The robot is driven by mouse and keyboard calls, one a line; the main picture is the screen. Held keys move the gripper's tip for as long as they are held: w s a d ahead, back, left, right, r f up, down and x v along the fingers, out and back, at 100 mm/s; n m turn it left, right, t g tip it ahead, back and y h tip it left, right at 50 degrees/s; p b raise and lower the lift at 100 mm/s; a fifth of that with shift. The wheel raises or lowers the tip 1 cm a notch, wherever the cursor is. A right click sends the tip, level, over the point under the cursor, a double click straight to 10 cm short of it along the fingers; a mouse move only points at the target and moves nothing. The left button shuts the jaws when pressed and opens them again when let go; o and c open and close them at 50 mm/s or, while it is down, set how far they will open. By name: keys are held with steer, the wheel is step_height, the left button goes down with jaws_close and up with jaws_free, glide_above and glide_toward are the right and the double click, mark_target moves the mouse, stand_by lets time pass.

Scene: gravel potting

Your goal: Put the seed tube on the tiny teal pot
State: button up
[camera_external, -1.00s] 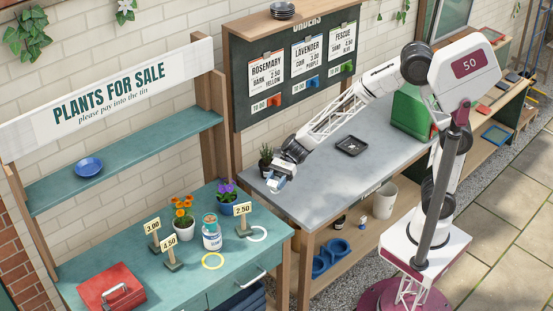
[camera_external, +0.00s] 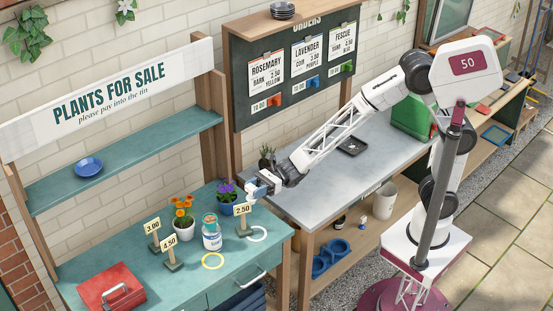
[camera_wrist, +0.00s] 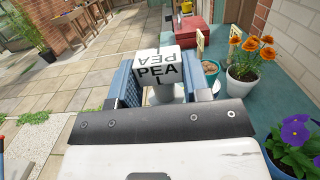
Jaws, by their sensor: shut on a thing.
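My gripper (camera_wrist: 162,88) is shut on the seed tube (camera_wrist: 158,70), a white piece marked "PEA", seen between the blue fingers in the wrist view. In the external view my gripper (camera_external: 263,186) is in the air near the right end of the teal bench, right of the purple flower; the tube there is small and hard to make out. The tiny teal pot (camera_external: 210,218), with brownish contents, appears to sit on top of a white labelled jar (camera_external: 212,239). The pot also shows in the wrist view (camera_wrist: 210,69), right of the held tube and apart from it.
An orange flower pot (camera_external: 184,229) and a blue pot with purple flowers (camera_external: 228,204) stand close to the jar. A red box (camera_external: 112,287) is at the front left.

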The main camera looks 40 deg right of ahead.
steer(key=shift+a+r, duration=0.1)
steer(key=shift+a, duration=0.05)
stand_by(0.3)
glide_above(213, 217)
steer(key=shift+w+f, duration=0.1)
steer(key=shift+f, duration=0.65)
stand_by(0.4)
steer(key=shift+f, duration=1.75)
steer(key=shift+f, duration=0.1)
steer(key=o, duration=1)
